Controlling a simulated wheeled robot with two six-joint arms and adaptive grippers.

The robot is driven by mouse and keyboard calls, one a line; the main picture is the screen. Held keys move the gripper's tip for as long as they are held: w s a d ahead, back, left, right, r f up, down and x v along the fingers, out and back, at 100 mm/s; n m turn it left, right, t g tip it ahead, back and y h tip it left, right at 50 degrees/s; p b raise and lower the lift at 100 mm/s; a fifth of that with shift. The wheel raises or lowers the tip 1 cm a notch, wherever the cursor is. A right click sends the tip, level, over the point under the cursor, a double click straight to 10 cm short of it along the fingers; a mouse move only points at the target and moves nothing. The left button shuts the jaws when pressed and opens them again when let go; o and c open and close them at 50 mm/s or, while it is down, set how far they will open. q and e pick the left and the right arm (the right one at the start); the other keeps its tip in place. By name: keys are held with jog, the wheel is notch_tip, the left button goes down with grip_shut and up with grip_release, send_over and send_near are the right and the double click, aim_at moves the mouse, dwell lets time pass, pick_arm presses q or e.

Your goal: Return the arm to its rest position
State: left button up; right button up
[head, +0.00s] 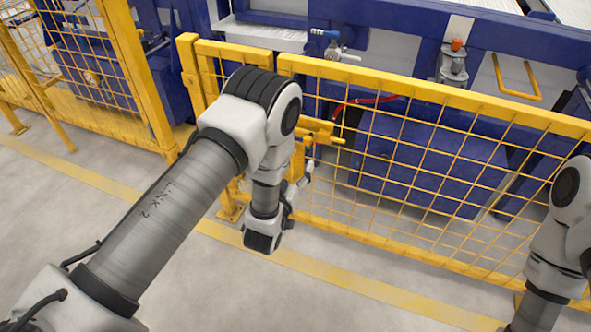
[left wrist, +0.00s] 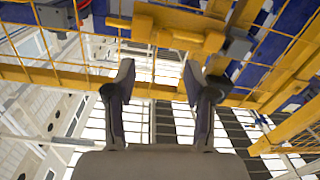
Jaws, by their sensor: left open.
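My left arm reaches in from the left in the head view, bent at its elbow, with the wrist hanging in front of the yellow fence. My left gripper (head: 307,172) is small and partly hidden behind the wrist there. In the left wrist view, the left gripper (left wrist: 162,78) shows two dark fingers spread apart with nothing between them. Part of my right arm (head: 560,240) shows at the right edge of the head view. Its gripper is out of view. No pipe can be made out.
A yellow mesh fence (head: 420,170) runs across in front of blue machinery (head: 425,165). A yellow latch (left wrist: 165,32) on the fence lies beyond the fingers. A yellow floor line (head: 340,283) runs along the fence. The grey floor (head: 290,310) nearby is clear.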

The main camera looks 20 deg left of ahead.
pick_arm(q)
jog(key=shift+s, duration=0.65)
jog(key=s+a+f+g+y, duration=0.1)
jog(key=s+a+f+g, duration=0.25)
jog(key=s+f, duration=0.25)
jog(key=s+a+f+g, duration=0.2)
jog(key=s+f+g, duration=0.2)
jog(key=s+f, duration=0.1)
jog(key=s+f+g, duration=0.2)
jog(key=s+g, duration=0.2)
jog(key=s, duration=0.4)
jog(key=s+f+m+g+h, duration=0.1)
jog(key=s+f+g, duration=0.15)
jog(key=s, duration=0.45)
jog(key=s+f+g, duration=0.2)
jog(key=s+g, duration=0.2)
jog(key=s, duration=0.4)
notch_tip(320, 180, up, 17)
jog(key=p, duration=1.6)
jog(key=shift+w+d+p, duration=0.15)
jog(key=shift+d+p, duration=0.15)
jog(key=shift+d, duration=0.1)
